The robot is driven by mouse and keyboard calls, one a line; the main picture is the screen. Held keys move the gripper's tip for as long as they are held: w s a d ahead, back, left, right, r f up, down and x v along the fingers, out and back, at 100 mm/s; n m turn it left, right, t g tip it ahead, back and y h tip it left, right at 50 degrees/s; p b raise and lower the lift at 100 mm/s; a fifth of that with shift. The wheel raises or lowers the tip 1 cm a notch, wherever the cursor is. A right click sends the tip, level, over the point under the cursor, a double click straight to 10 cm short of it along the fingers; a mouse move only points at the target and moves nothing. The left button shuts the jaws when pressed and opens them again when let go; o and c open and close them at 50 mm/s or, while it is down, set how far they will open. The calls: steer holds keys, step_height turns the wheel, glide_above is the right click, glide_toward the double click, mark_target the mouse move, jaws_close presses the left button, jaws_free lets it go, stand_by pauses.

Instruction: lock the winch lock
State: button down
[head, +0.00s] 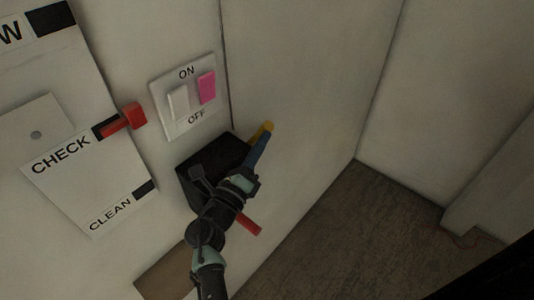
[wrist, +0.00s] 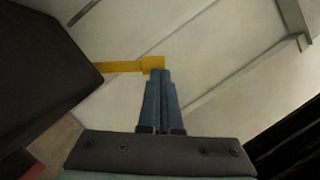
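A black box (head: 190,180) is mounted on the wall below the switch panel; no label shows on it. A yellow lever (head: 268,127) sticks out from it. In the wrist view the yellow lever (wrist: 122,67) runs from the dark box (wrist: 45,65) to a blocky end at my fingertips. My gripper (head: 264,138) has its blue fingers pressed together, with only a thin line between them. In the wrist view the fingertips (wrist: 161,71) overlap the lever's end; contact is unclear. A red bar (head: 247,223) shows below, partly hidden by my arm. Which part is the winch lock cannot be told.
A white panel (head: 164,86) marked ON and OFF carries a white and a pink (head: 207,87) rocker. A CHECK/CLEAN plate (head: 90,182) with a red lever (head: 124,120) is at left. Bare wall and open floor (head: 350,225) lie to the right.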

steer(key=w+a+r, duration=0.2)
steer(key=shift+w+a+p, duration=0.15)
steer(key=shift+a+p, duration=0.15)
steer(key=b+v, duration=0.2)
steer(key=v, duration=1)
steer(key=shift+a+b, duration=0.2)
steer(key=shift+b, duration=0.15)
steer(key=shift+s+a, duration=0.2)
steer(key=shift+s, duration=0.3)
